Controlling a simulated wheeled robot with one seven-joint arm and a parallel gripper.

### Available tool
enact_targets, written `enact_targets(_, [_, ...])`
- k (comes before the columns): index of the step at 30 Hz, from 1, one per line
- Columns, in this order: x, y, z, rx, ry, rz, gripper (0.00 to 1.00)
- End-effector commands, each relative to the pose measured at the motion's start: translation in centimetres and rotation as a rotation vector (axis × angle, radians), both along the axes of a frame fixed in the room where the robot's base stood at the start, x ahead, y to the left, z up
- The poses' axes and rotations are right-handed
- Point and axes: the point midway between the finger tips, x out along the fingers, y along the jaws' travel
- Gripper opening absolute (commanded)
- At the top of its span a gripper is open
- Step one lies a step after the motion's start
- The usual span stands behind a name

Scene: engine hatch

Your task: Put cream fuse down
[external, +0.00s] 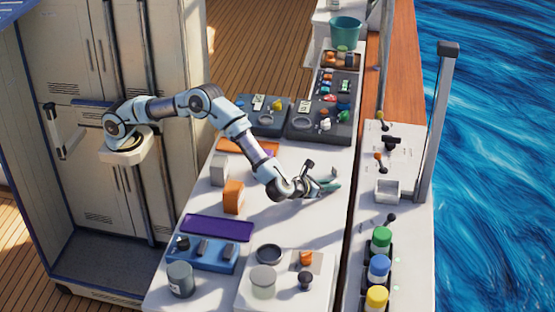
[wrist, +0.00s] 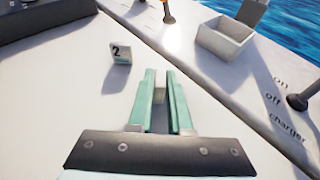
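A small cream block with a dark face marked "2" (wrist: 121,54), which looks like the cream fuse, sits on the white worktop in the wrist view, ahead and left of the fingers. It casts a shadow toward me. The block is apart from the fingers. In the external view my gripper (external: 333,186) is low over the worktop, and the block is too small there to make out clearly.
A white open box (wrist: 226,38) stands across the seam at right, near a lever switch (wrist: 300,101) and "on", "off", "charger" lettering. An orange block (external: 233,197), a purple tray (external: 216,228) and a dark panel (external: 322,128) surround the clear worktop middle.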

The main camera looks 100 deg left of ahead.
Motion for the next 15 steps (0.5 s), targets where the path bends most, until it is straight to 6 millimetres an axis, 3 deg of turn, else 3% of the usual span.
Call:
enact_targets(7, [0.00,0.00,0.08,0.000,0.000,0.000,0.45])
enact_targets(15, [0.00,0.00,0.23,0.000,0.000,0.000,0.45])
